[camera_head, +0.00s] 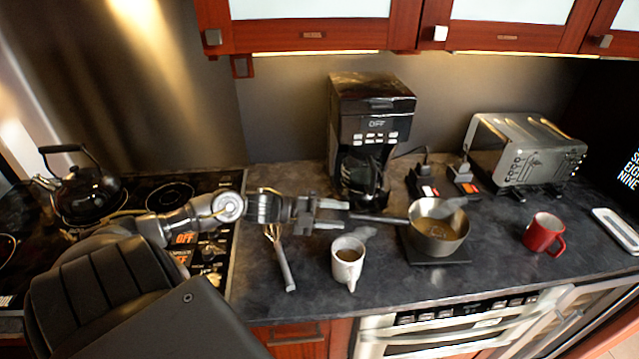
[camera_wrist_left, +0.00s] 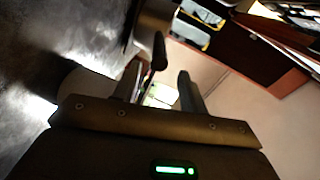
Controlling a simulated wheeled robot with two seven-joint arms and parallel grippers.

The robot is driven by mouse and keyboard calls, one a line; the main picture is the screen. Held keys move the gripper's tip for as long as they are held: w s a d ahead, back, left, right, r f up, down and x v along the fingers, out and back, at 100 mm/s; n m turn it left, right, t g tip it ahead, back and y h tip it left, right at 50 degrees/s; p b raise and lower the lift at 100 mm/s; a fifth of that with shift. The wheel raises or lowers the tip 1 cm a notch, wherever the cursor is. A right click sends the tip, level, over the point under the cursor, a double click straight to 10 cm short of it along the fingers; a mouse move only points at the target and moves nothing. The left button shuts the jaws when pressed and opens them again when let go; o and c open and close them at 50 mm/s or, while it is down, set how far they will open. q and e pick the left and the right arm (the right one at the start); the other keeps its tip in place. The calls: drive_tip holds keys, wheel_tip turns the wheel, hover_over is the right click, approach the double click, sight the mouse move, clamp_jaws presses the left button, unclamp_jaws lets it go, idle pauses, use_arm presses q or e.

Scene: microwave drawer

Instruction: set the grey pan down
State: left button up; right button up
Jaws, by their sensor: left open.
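The grey pan (camera_head: 438,229) sits upright on a dark square pad (camera_head: 437,259) on the counter, with brownish contents inside. Its dark handle (camera_head: 378,217) points left toward my left gripper (camera_head: 338,214). My left gripper is open, its two fingers apart at the handle's free end. In the left wrist view the handle (camera_wrist_left: 159,50) shows between the spread fingers (camera_wrist_left: 158,75); I cannot tell whether either finger touches it. My right gripper is not in view.
A white mug (camera_head: 347,262) stands just below my gripper, with a whisk (camera_head: 280,258) to its left. The coffee maker (camera_head: 369,130) stands behind. A red mug (camera_head: 542,233) and toaster (camera_head: 527,150) are to the right. A kettle (camera_head: 88,192) is on the stove.

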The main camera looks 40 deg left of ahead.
use_arm(q)
drive_tip(key=v, duration=0.4)
drive_tip(key=shift+s+a+r+b, duration=0.15)
drive_tip(key=shift+s+a+b, duration=0.05)
drive_tip(key=shift+s+b, duration=0.1)
drive_tip(key=shift+w, duration=0.1)
